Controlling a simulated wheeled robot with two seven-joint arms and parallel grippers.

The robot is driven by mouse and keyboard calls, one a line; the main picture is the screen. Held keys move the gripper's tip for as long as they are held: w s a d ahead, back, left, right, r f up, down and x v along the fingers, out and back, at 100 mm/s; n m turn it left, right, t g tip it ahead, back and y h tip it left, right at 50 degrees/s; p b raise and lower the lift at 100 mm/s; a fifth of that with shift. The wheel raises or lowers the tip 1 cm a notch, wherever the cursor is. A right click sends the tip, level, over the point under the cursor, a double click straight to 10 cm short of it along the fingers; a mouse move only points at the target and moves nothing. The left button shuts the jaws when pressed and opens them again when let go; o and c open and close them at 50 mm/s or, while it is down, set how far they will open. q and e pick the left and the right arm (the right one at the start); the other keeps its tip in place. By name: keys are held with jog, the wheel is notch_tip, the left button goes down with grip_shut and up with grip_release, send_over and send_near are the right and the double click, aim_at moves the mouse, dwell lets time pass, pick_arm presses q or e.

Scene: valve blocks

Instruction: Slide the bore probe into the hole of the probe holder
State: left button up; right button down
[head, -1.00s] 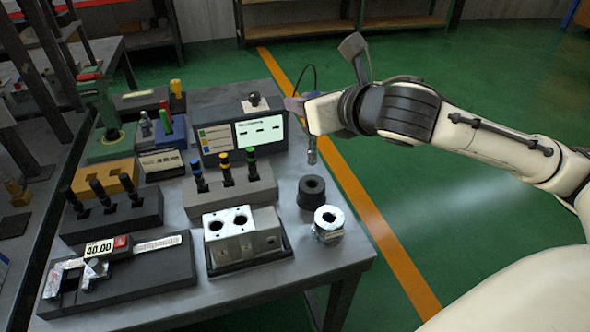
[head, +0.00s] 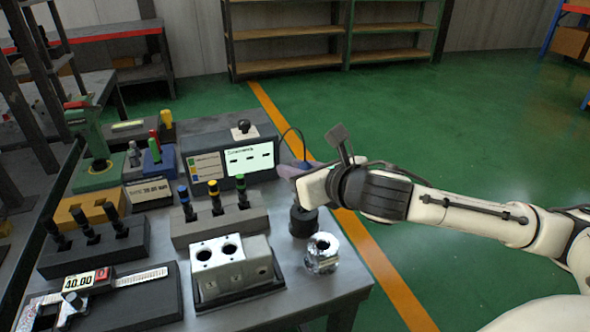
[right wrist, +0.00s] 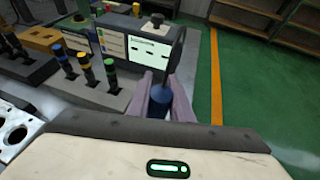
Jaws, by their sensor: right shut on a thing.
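My right gripper (head: 289,170) is shut on the bore probe, above the right side of the bench. In the right wrist view, the probe's blue body (right wrist: 160,104) shows between the two purple-grey fingers, with a black cable rising from it. In the head view, the probe holder (head: 303,224), a dark round cylinder, stands directly below the gripper. The hand hides the holder's top and the probe's lower end, so I cannot tell whether the tip is inside the hole. My left gripper is not in view.
A shiny metal ring part (head: 322,256) stands just in front of the holder. The valve block (head: 231,268) is to its left. A grey rack (head: 236,222) with colour-topped plugs and a display box (head: 226,152) stand close by. The bench ends just right of the holder.

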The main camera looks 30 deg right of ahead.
jog(key=c, duration=1.6)
grip_release()
jog(key=shift+p+v, duration=5.65)
jog(key=shift+v, duration=0.4)
jog(key=shift+r, duration=0.1)
